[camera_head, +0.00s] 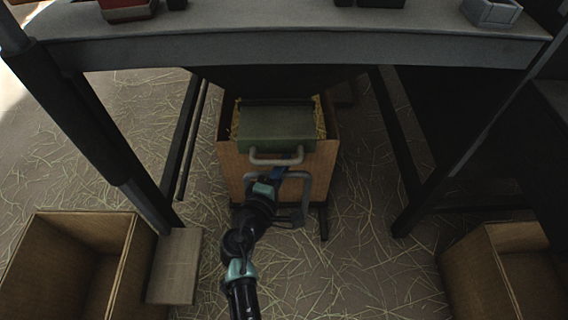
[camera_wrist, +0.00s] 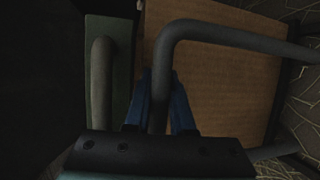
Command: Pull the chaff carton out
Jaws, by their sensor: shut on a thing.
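The chaff carton (camera_head: 240,172) is a brown box under the bench, with straw showing at its top edges. A grey bar handle (camera_head: 306,190) stands out from its front face. The carton face (camera_wrist: 215,75) and the handle (camera_wrist: 235,37) also show in the wrist view. My gripper (camera_head: 282,172) is at the carton's front. In the wrist view its blue fingers (camera_wrist: 162,100) are shut on the handle bar, one on each side. A green box (camera_head: 276,126) with a pale handle (camera_head: 276,160) sits over the carton's top; how it rests there is partly hidden.
The grey bench (camera_head: 300,49) spans above, with dark legs and rails on both sides of the carton. Open cardboard boxes stand at the lower left (camera_head: 125,262) and lower right (camera_head: 482,262). Straw-strewn floor (camera_head: 350,270) in front of the carton is clear.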

